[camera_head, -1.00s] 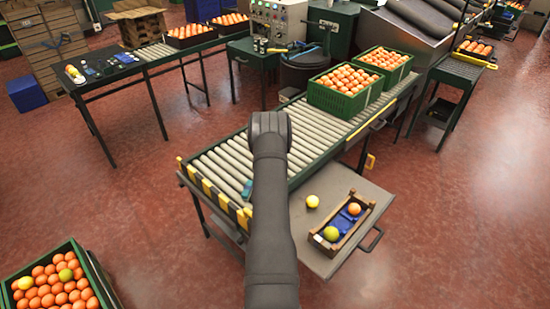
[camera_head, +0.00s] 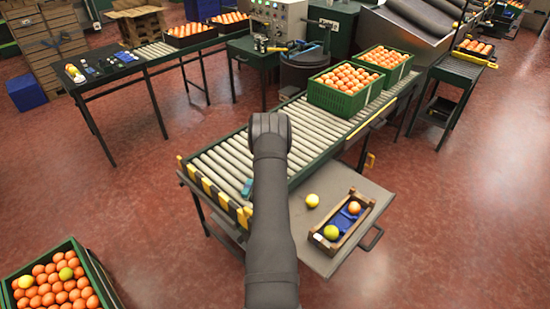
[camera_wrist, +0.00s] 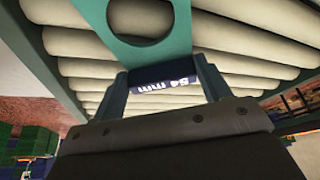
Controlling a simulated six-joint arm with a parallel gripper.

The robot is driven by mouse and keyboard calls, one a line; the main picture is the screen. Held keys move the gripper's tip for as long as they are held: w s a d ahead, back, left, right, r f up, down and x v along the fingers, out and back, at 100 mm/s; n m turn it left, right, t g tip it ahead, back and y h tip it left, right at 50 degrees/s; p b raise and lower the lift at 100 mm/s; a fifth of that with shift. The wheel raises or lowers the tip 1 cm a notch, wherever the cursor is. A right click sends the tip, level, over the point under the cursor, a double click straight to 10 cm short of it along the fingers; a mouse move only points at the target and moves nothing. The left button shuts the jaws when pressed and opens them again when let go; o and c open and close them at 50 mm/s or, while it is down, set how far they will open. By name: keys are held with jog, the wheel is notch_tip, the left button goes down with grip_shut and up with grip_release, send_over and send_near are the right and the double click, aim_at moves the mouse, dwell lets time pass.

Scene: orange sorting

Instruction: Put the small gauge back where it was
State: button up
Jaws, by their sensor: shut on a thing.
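A flat teal gauge (camera_wrist: 180,45) with a round hole shows close up in the wrist view. Its dark grip carries white lettering that looks like "54 mm", seen upside down. My gripper (camera_wrist: 164,84) is shut on the gauge at this dark part, one finger on each side. The gauge is in front of the pale rollers of the conveyor (camera_head: 218,157); I cannot tell whether it touches them. In the head view my arm hides the gripper and most of what it holds. A small teal patch (camera_head: 247,188) shows just left of my arm, over the rollers.
Green crates of oranges (camera_head: 340,106) stand at the conveyor's far end. A side shelf (camera_head: 318,262) holds a yellow fruit (camera_head: 312,200) and a small wooden crate (camera_head: 345,243) with two fruits. A dark table (camera_head: 118,82) with small items stands at the back left.

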jog(key=shift+f, duration=0.2)
jog(key=o, duration=1.3)
jog(key=shift+o, duration=0.3)
notch_tip(320, 180, up, 8)
dwell(0.4)
jog(key=shift+f, duration=0.1)
jog(key=shift+f, duration=3.35)
jog(key=shift+r, duration=0.1)
